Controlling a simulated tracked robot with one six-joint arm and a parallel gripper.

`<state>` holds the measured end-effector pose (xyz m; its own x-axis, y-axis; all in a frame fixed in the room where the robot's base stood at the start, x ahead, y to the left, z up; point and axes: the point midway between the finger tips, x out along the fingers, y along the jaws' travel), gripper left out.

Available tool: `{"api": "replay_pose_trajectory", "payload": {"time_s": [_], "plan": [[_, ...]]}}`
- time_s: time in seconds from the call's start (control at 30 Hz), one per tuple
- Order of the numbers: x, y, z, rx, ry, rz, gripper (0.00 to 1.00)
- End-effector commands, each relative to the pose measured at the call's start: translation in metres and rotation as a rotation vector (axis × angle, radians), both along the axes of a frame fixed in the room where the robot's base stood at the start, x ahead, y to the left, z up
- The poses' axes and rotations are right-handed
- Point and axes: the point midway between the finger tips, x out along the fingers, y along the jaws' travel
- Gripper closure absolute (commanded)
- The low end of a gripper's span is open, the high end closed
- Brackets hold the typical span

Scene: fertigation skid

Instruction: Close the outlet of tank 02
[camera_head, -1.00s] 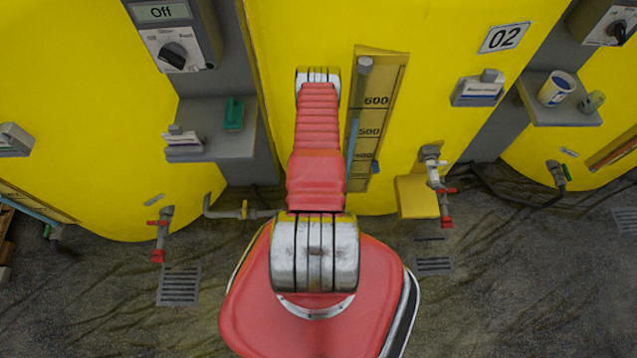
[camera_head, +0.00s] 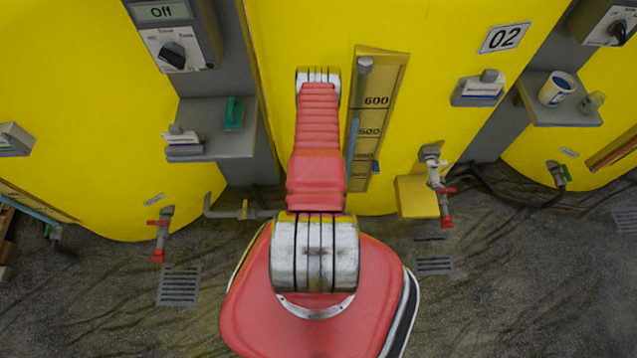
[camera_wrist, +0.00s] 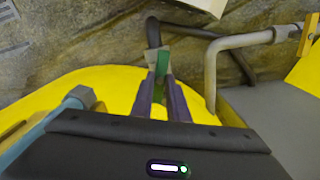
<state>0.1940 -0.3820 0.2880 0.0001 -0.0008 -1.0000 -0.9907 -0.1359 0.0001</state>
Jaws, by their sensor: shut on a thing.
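Tank 02 is the yellow tank (camera_head: 420,60) with the number plate "02" (camera_head: 503,38) at its upper right. My red arm reaches down its front in the head view and hides the outlet and my gripper there. In the wrist view, my gripper (camera_wrist: 162,85) has its two dark purple fingers closed around a green valve handle (camera_wrist: 162,62) low at the tank's base. The handle points roughly along the fingers, and its lower part is hidden between them. A black hose (camera_wrist: 153,32) runs from this outlet. How far the valve is turned I cannot tell.
A grey bent pipe (camera_wrist: 240,42) with a yellow lever (camera_wrist: 308,35) stands close beside my gripper. The level gauge (camera_head: 385,110) is right of my arm. A tap with red handles (camera_head: 445,195) and a grey shelf (camera_head: 220,142) flank it.

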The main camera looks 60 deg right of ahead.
Motion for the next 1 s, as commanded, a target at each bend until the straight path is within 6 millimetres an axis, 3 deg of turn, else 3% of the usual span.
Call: {"api": "replay_pose_trajectory", "payload": {"time_s": [1.0], "plan": [[0.0034, -0.0011, 0.0005, -0.003, -0.004, -0.933, 1.0]]}}
